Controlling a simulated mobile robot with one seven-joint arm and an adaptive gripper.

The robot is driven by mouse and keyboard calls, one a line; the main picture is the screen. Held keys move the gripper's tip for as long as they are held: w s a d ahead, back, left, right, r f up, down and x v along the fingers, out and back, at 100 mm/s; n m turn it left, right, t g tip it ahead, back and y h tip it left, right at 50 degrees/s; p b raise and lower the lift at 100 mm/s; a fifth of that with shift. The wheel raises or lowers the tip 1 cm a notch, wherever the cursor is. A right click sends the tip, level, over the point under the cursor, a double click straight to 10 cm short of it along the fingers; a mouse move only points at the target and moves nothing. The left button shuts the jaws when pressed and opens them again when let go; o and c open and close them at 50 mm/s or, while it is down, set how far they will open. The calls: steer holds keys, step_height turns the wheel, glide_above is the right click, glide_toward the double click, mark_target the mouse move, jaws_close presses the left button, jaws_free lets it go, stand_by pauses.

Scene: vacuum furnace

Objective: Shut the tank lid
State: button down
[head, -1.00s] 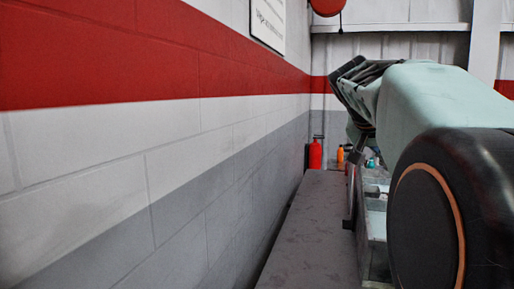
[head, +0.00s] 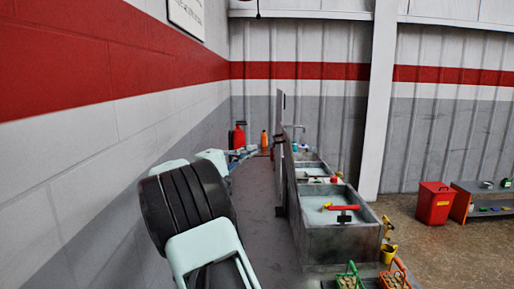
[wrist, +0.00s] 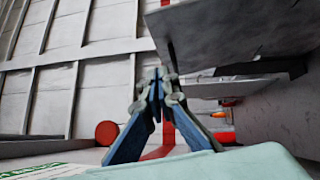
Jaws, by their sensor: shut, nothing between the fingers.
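The grey tank (head: 345,243) stands right of the middle in the head view, with its basins open at the top. A thin grey panel (head: 279,150), which looks like the tank lid, stands upright along the tank's left side. My gripper (head: 252,151) is left of this panel, small and partly hidden by my arm. In the wrist view my gripper's blue fingers (wrist: 159,78) are shut and empty. A broad grey panel (wrist: 245,40), probably the lid, is close beside them at upper right. I cannot tell whether they touch.
A striped wall is close on the left. A red bottle (head: 239,137) and an orange bottle (head: 264,139) stand at the far end. A red-handled tool (head: 342,208) lies over the near basin. Baskets (head: 392,279) stand at front; a red bin (head: 435,203) is at right.

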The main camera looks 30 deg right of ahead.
steer(key=w+d+r+p, duration=0.1)
steer(key=d+p, duration=0.2)
steer(key=d, duration=0.8)
steer(key=shift+r, duration=0.35)
steer(key=shift+d, duration=0.2)
